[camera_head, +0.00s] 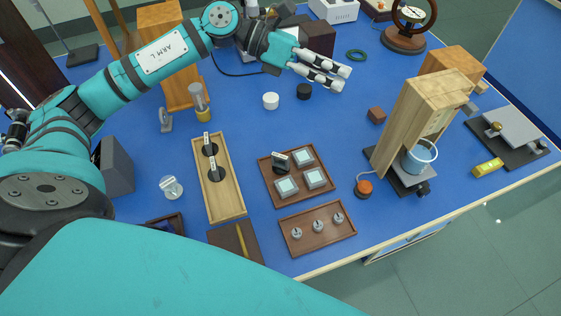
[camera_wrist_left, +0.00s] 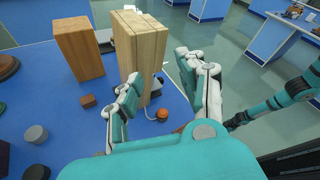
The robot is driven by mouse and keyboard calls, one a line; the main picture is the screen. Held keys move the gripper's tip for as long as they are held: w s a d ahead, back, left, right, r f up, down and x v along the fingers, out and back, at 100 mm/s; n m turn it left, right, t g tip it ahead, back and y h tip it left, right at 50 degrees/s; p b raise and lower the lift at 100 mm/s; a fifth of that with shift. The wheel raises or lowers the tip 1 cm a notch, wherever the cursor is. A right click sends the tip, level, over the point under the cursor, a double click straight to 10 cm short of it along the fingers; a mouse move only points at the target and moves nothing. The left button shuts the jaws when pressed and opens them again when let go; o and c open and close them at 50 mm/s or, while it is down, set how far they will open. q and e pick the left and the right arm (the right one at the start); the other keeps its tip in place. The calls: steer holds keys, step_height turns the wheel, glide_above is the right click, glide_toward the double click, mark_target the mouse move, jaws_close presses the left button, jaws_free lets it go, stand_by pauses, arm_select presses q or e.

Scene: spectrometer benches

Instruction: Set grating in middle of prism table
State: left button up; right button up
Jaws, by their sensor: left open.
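My left gripper (camera_head: 343,79) is open and empty above the table's back middle; its fingers also show in the left wrist view (camera_wrist_left: 160,70). A brown tray (camera_head: 272,198) left of the wooden stand holds several pale square plates (camera_head: 287,187) and a small dark upright piece (camera_head: 280,161), possibly the grating. A long wooden tray (camera_head: 233,207) beside it holds two black round bases with small upright pieces (camera_head: 213,168). I cannot tell which thing is the prism table. An arm end, probably my right gripper (camera_wrist_left: 236,121), shows small at the wrist view's right.
A tall wooden stand (camera_head: 405,110) with a blue-rimmed cup (camera_head: 419,157) stands right of the trays. A brown tray with three small metal pieces (camera_head: 318,226) lies in front. White and black cylinders (camera_head: 271,101) stand below the left gripper.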

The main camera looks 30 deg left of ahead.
arm_select(q)
steer(key=s+a+f+m+g+y, duration=0.25)
steer(key=a+f+m+y, duration=0.25)
steer(key=a+f, duration=0.25)
steer(key=m+g+y, duration=0.1)
steer(key=m+y, duration=0.1)
steer(key=y, duration=0.3)
glide_toward(279, 155)
steer(key=p+x, duration=0.3)
steer(key=x, duration=0.3)
steer(key=shift+a+p, duration=0.1)
steer(key=shift+p, duration=0.2)
steer(key=shift+d+f+h+p, duration=0.3)
steer(key=shift+f+p, duration=0.15)
steer(key=shift+f, duration=0.1)
steer(key=p+x, duration=0.1)
steer(key=x, duration=0.2)
steer(key=shift+f, duration=0.3)
steer(key=shift+d+f, duration=0.15)
steer(key=shift+f, duration=0.2)
steer(key=shift+c, duration=0.5)
jaws_close()
